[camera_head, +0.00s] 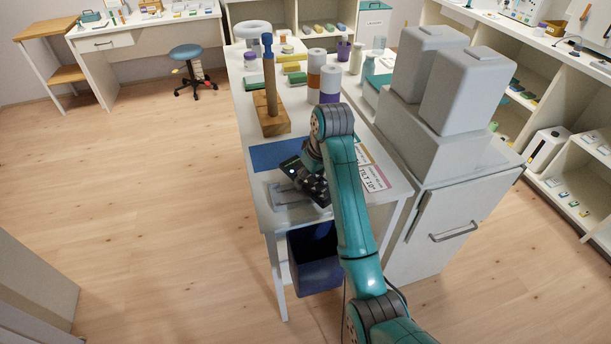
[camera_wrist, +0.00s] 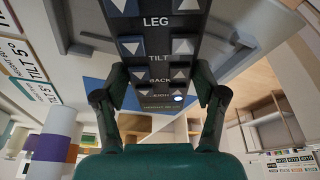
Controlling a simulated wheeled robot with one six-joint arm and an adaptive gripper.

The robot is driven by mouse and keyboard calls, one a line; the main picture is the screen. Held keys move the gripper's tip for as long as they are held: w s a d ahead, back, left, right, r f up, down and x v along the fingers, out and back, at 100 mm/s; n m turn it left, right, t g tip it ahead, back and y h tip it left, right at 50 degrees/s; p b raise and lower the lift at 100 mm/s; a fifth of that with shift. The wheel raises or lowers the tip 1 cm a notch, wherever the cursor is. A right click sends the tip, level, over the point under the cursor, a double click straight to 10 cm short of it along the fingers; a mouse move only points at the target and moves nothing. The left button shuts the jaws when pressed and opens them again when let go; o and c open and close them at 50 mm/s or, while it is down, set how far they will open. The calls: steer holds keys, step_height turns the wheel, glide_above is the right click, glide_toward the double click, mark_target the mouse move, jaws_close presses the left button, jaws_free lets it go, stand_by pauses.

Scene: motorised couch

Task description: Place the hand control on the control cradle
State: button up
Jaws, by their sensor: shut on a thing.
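The hand control (camera_head: 316,190) is a dark handset with pale arrow buttons. In the wrist view the hand control (camera_wrist: 158,48) fills the top middle, with rows marked LEG, TILT and BACK and a small lit spot near its end. My gripper (camera_wrist: 158,88) is shut on it, one finger on each side of its lower end. The pale grey control cradle (camera_head: 284,197) is at the near end of the table, beside and partly behind the handset. Grey bracket parts also show on both sides of the handset in the wrist view. I cannot tell whether handset and cradle touch.
A blue mat (camera_head: 268,156) lies just behind the cradle on the white table. A wooden block with an upright post (camera_head: 271,112) stands farther back. A TILT card (camera_head: 373,178) lies right of my arm. A dark blue bin (camera_head: 312,268) sits below the table's near end.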

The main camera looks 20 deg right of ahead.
steer(key=shift+f, duration=0.95)
steer(key=o, duration=1.3)
steer(key=shift+f, duration=0.15)
steer(key=shift+c, duration=0.2)
